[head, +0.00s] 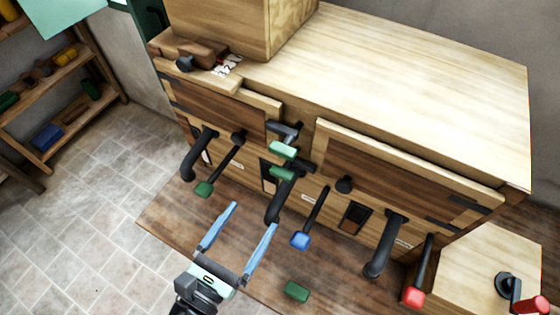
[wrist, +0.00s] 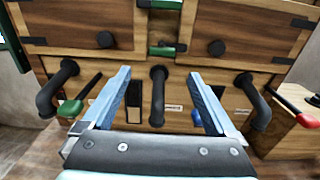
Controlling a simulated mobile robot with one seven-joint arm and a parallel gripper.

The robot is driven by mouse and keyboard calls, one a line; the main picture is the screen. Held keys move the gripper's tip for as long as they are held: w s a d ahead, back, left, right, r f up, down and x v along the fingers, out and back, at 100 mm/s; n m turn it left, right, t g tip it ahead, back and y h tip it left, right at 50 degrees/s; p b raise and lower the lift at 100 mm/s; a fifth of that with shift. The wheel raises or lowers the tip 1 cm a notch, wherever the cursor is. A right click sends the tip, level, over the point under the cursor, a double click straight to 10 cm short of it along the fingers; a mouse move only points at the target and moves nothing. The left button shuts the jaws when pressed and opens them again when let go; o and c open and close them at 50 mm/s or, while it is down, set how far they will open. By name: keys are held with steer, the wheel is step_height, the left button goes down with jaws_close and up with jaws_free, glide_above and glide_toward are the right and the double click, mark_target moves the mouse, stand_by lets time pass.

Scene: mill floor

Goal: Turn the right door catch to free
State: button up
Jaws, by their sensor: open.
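Two green-handled catches sit between the two dark doors on the wooden cabinet front. The upper catch (head: 283,150) has a grey metal part above it; the lower catch (head: 282,173) is just below. In the wrist view the lower catch (wrist: 163,50) lies crosswise, and the upper one (wrist: 160,4) is cut by the top edge. I cannot tell which belongs to the right door (head: 390,170). That door looks shut, with a black knob (head: 345,184). My gripper (head: 254,216) is open and empty, apart from the cabinet, below and in front of the catches.
Black bent spouts (head: 195,160) (head: 280,203) (head: 385,245) stick out from the front. A green block (head: 297,291) lies on the brown surface below. A wooden box (head: 230,25) stands on top.

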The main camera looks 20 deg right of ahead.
mark_target(279, 178)
steer(key=p+x, duration=0.3)
steer(key=x, duration=0.9)
steer(key=shift+w+d, duration=0.1)
steer(key=shift+d, duration=0.3)
steer(key=shift+c, duration=0.3)
steer(key=c, duration=1.3)
